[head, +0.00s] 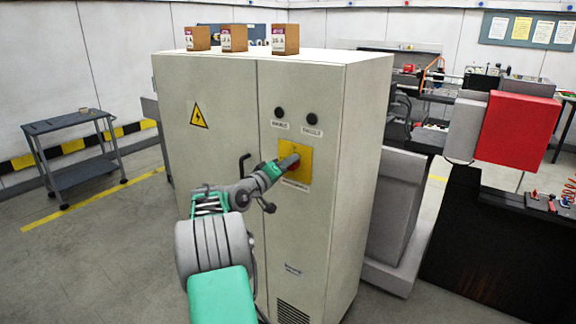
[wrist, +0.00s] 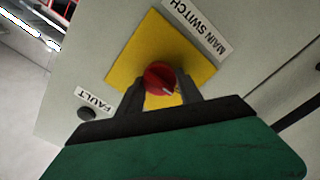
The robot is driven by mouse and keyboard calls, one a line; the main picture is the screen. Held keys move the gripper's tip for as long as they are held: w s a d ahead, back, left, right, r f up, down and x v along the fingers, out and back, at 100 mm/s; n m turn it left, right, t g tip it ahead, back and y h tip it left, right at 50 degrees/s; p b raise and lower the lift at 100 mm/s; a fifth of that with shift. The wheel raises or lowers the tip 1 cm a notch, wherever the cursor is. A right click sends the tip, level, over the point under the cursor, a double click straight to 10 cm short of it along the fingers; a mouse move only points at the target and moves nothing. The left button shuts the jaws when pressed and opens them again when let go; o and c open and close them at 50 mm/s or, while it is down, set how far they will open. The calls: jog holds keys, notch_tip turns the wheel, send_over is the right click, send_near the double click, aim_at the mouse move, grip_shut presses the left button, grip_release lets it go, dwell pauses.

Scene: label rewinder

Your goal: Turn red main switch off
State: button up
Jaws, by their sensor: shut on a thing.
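The red main switch (wrist: 159,78) is a round red knob on a yellow square plate (wrist: 135,58). A label above the plate in the wrist view reads MAIN SWITCH. A pale mark shows on the knob's face. My gripper (wrist: 160,88) is shut on the knob, with one dark finger on each side of it. In the head view my gripper (head: 289,164) reaches the yellow plate (head: 303,152) on the front of the beige cabinet (head: 220,200). The knob is mostly hidden there by my gripper.
Two black knobs (head: 312,118) sit above the plate, and a black door handle (head: 243,163) is left of it. Small boxes (head: 285,39) stand on the cabinet. A grey cart (head: 75,150) stands at the left, with open floor between.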

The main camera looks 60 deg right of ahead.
jog(key=shift+f, duration=0.1)
jog(key=o, duration=1.4)
jog(key=shift+c, duration=0.2)
jog(key=shift+a, duration=0.1)
jog(key=w+a+b, duration=0.1)
jog(key=a, duration=0.6)
jog(key=shift+a+b, duration=0.25)
jog(key=shift+b, duration=0.15)
jog(key=shift+w, duration=0.1)
